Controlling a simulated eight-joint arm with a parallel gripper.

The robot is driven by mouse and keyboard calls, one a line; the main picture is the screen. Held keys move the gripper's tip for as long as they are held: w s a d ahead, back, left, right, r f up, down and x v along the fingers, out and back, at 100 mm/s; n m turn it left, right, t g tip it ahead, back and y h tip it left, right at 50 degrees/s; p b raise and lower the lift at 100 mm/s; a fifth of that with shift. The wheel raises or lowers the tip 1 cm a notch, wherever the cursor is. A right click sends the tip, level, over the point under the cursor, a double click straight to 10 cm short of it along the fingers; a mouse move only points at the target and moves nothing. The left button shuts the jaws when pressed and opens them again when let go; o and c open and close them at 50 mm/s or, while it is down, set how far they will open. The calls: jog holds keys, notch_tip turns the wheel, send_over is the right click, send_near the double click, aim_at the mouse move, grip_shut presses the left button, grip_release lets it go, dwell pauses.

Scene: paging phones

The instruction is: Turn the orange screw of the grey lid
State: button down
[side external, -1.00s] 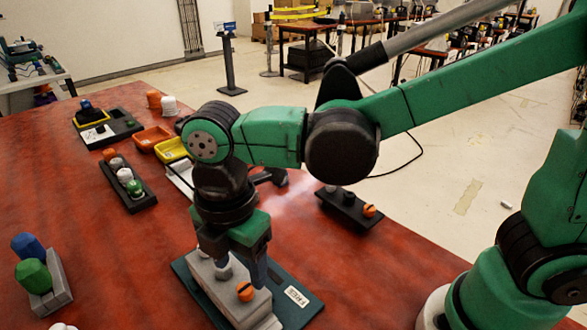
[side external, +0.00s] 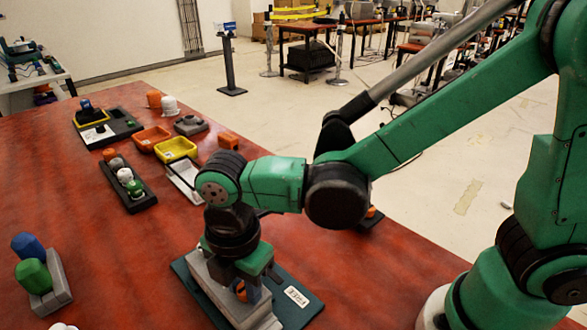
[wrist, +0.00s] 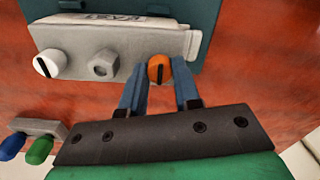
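The orange screw (wrist: 159,69) sits at one end of the grey lid (wrist: 75,42), its dark slot upright in the wrist view. It is partly hidden behind a finger in the side view (side external: 241,291). My gripper (wrist: 158,76) has one blue-grey finger on either side of the screw head. The fingers look open, with a thin gap beside the head. A grey hex nut (wrist: 103,65) and a white slotted screw (wrist: 47,63) are on the same lid. In the side view my gripper hides most of them.
The lid lies on a dark green plate (side external: 299,315) with a white label. A holder with blue and green knobs (side external: 33,275) stands at the left. Orange (side external: 150,138) and yellow (side external: 176,149) bins and a black rack (side external: 139,202) stand farther back. The red table between is clear.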

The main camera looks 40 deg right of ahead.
jog(key=shift+m, duration=0.4)
jog(key=m, duration=0.8)
jog(key=shift+m, duration=0.3)
jog(key=m, duration=0.4)
jog(key=shift+m, duration=2.2)
jog(key=c, duration=0.6)
grip_release()
